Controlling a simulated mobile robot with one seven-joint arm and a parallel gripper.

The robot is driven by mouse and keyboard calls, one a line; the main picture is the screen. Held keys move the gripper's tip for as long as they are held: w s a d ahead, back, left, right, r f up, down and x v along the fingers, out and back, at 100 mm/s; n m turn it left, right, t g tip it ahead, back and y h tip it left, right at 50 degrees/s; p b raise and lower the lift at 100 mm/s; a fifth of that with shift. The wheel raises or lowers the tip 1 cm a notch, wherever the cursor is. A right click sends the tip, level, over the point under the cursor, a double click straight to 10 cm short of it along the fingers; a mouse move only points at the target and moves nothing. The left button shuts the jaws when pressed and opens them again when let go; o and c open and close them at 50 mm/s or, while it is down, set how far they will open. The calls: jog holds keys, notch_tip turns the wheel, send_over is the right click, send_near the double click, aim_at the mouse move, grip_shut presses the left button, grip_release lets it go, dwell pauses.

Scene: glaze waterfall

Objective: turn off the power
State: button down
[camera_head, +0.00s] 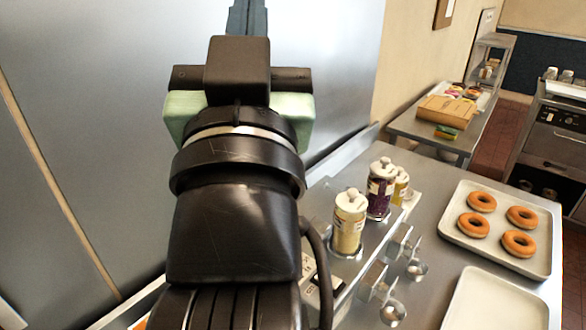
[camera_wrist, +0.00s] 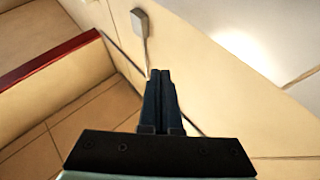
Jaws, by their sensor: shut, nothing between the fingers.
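My gripper (camera_wrist: 160,76) is shut and empty in the wrist view, its two dark fingers side by side. It points toward a cream wall. A small grey box (camera_wrist: 140,23) is fixed to that wall just beyond and slightly left of the fingertips, with a dark cable near it. The fingers look apart from it, and I cannot tell whether it is a power switch. In the head view my gripper (camera_head: 247,18) is at the top edge, its tips cut off. A small pale panel (camera_head: 309,268) on the glazing machine is partly hidden by my arm.
Jars with white lids (camera_head: 349,222) stand on the metal counter. A tray of donuts (camera_head: 500,224) and an empty tray (camera_head: 492,302) lie at right. A large metal panel (camera_head: 95,130) fills the left. A red-topped ledge (camera_wrist: 50,60) shows in the wrist view.

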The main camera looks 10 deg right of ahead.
jog(key=w+f+m+g+h+p, duration=0.25)
jog(key=w+f+g, duration=0.2)
jog(key=f, duration=0.45)
jog(key=w+f+m+g+h+p, duration=0.1)
jog(key=w+f+g+p, duration=0.3)
jog(key=f+g, duration=0.3)
jog(key=s+d+f+m+g+h+p, duration=0.3)
jog(key=s+f+g, duration=0.4)
jog(key=f, duration=0.7)
jog(key=shift+s+d+p, duration=0.15)
jog(key=shift+s+p, duration=0.25)
jog(key=shift+p, duration=0.4)
jog(key=shift+d, duration=0.1)
jog(key=p, duration=0.3)
send_over(337, 277)
jog(key=s+a, duration=0.1)
jog(key=a, duration=0.2)
jog(key=f, duration=0.7)
jog(key=shift+d, duration=0.2)
jog(key=shift+s+f+p, duration=0.25)
jog(key=shift+f+p, duration=0.25)
jog(key=shift+f, duration=0.75)
jog(key=shift+s+d+f, duration=0.1)
jog(key=shift+f, duration=0.6)
